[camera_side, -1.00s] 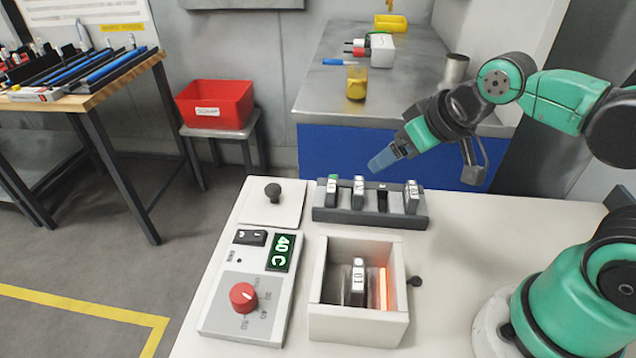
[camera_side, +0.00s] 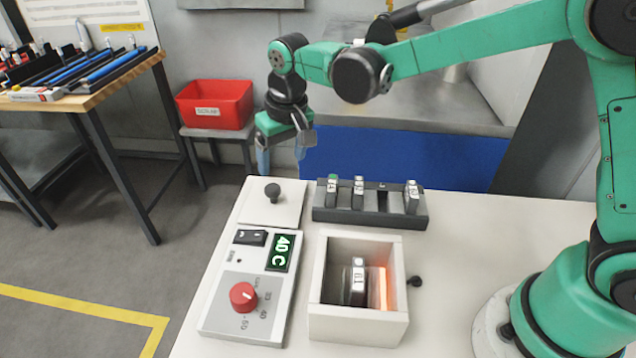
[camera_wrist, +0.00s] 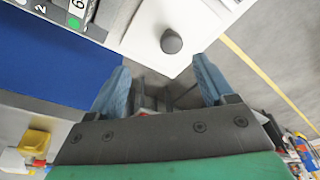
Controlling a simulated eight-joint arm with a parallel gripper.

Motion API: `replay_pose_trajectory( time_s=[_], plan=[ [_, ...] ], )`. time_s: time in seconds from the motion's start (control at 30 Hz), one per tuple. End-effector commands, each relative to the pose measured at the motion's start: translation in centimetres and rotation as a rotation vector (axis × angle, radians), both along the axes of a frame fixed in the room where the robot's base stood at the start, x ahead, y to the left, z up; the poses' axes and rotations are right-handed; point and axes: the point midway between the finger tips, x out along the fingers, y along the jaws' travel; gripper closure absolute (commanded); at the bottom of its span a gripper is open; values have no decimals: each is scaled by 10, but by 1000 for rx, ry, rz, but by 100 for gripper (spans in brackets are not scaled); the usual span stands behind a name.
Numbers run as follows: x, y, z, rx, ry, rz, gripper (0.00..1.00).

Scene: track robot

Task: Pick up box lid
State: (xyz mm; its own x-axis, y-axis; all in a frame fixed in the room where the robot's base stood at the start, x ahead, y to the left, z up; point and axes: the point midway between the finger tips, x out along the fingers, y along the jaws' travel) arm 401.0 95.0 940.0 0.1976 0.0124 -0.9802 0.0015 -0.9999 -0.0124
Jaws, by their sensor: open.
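The box lid (camera_side: 262,207) is a flat white panel with a dark round knob (camera_side: 272,190). It lies on the white table behind the control panel, left of the open box (camera_side: 318,270). The lid also shows at the top of the wrist view (camera_wrist: 150,35), with its knob (camera_wrist: 171,41) beyond the fingertips. My gripper (camera_side: 282,160) is above and behind the lid, pointing down, open and empty, apart from the knob. Its blue fingers are spread in the wrist view (camera_wrist: 160,75).
A dark rack (camera_side: 330,213) with several upright labelled pieces stands right of the lid. The open box holds one labelled piece (camera_side: 357,282) beside a glowing strip. A control panel (camera_side: 222,305) with a red dial lies in front. A red bin (camera_side: 215,105) stands behind left.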

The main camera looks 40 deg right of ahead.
Motion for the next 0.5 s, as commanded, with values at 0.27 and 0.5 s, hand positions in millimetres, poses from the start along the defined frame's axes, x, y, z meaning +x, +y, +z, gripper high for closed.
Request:
replay_pose_trajectory(
  time_s=[0.27,0.5],
  plan=[
    [12,16,-29,-13,51,-3,25],
    [17,15,-61,-13,50,-3,25]
  ],
)
